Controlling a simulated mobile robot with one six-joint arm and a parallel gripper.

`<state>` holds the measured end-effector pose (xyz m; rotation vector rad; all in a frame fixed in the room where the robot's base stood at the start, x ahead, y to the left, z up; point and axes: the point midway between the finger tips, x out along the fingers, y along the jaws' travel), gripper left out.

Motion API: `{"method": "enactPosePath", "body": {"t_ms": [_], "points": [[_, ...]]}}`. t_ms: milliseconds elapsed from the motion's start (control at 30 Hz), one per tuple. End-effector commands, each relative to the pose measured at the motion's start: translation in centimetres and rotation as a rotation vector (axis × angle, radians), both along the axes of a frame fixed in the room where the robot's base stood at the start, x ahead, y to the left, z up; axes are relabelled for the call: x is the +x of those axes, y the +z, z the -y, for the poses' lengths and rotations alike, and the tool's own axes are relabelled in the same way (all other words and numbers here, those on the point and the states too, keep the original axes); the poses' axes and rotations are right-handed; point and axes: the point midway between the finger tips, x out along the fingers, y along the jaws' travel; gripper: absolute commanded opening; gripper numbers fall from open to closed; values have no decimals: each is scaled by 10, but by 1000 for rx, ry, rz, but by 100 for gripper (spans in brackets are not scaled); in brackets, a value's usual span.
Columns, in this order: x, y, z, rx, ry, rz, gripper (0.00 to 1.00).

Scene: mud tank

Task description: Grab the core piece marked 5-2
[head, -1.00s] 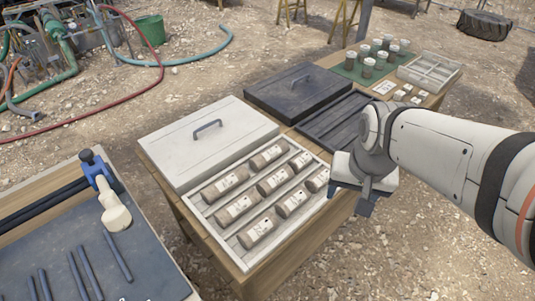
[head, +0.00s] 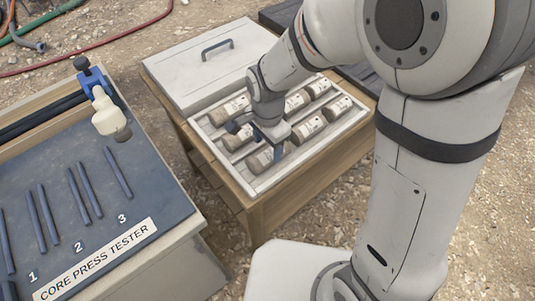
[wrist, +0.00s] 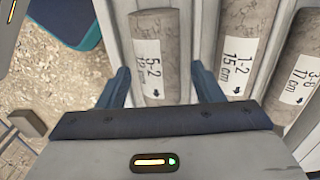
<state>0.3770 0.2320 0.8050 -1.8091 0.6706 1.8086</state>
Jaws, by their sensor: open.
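The core piece marked 5-2 (wrist: 157,35) is a grey-brown cylinder with a white label, lying in a channel of the white core tray (wrist: 205,25). In the wrist view my gripper (wrist: 162,88) is open, with one finger on each side of the line of this core. Whether the fingers touch it or stay above it, I cannot tell. In the head view my gripper (head: 273,140) is over the near row of the tray (head: 300,160). It partly hides the core under it (head: 259,161).
Core 1-2 (wrist: 238,50) and core 3-8 (wrist: 297,70) lie in the channels to the right. The tray's white lid (head: 200,75) with a grey handle is behind it. The core press tester (head: 150,195) is on the left, with a gap between the tables.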

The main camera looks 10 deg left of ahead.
Motion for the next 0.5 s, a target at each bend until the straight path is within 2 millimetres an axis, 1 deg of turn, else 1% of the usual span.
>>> {"method": "enactPosePath", "body": {"t_ms": [33, 200, 300, 500], "points": [[0, -11, 2, -3, -1, -4, 60], [0, -33, 3, -2, 0, -3, 60], [0, -38, 3, -2, 1, -1, 60], [0, -38, 2, -1, 1, -1, 60]]}}
